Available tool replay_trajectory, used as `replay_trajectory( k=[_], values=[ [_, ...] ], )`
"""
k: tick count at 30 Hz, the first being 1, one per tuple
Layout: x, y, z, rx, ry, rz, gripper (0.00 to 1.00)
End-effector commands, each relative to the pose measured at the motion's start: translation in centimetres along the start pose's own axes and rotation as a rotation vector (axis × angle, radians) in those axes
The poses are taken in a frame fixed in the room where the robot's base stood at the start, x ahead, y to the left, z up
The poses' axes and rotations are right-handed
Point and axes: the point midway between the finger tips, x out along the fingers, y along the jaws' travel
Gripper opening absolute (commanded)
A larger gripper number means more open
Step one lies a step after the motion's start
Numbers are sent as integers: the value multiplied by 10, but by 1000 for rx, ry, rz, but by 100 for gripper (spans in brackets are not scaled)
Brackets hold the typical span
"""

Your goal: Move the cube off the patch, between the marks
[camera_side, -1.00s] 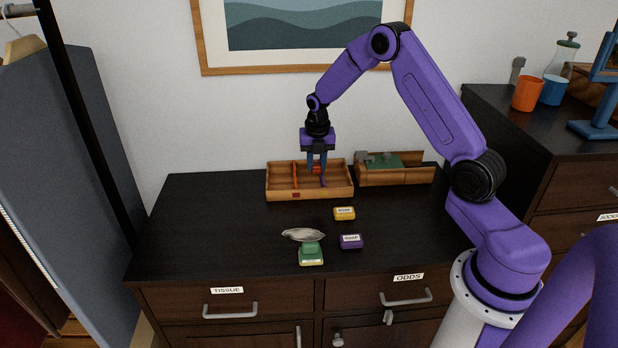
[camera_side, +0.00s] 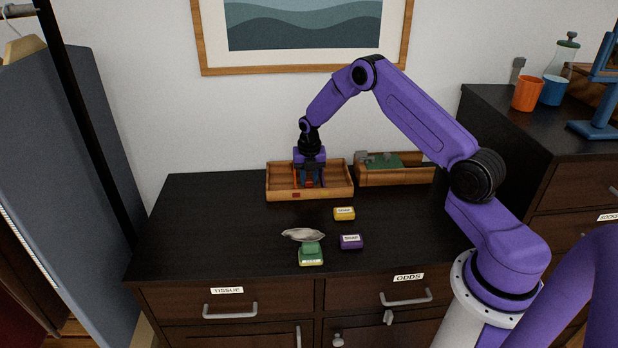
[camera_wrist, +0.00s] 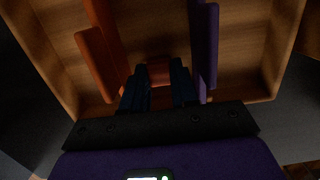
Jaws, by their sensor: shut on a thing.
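My gripper (camera_side: 309,181) is shut on a red-orange cube (camera_wrist: 160,72) and is lowered into the wooden tray (camera_side: 340,190). In the wrist view the cube sits between my two dark fingers. An orange upright strip (camera_wrist: 100,62) stands to the left of the fingers and a purple upright strip (camera_wrist: 205,50) to the right, both apart from the cube. A small red patch (camera_side: 296,195) shows on the tray's front side. In the side view my gripper mostly hides the cube. I cannot tell whether the cube touches the tray floor.
A second wooden tray (camera_side: 395,176) with a green and grey piece stands just right. In front lie a yellow block (camera_side: 344,213), a purple block (camera_side: 351,242), a green block (camera_side: 311,255) and a pale grey object (camera_side: 302,235). The dresser top's left side is clear.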

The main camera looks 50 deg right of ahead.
Motion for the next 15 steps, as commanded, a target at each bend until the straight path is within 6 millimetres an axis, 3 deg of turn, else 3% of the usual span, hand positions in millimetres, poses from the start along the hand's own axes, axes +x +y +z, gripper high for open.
replay_trajectory(
  k=[6,7,8,15],
  values=[
    [4,0,-1,0,1,0,0],
    [3,0,0,0,0,0,35],
    [3,0,0,0,0,0,39],
    [3,0,0,0,0,0,39]
  ],
)
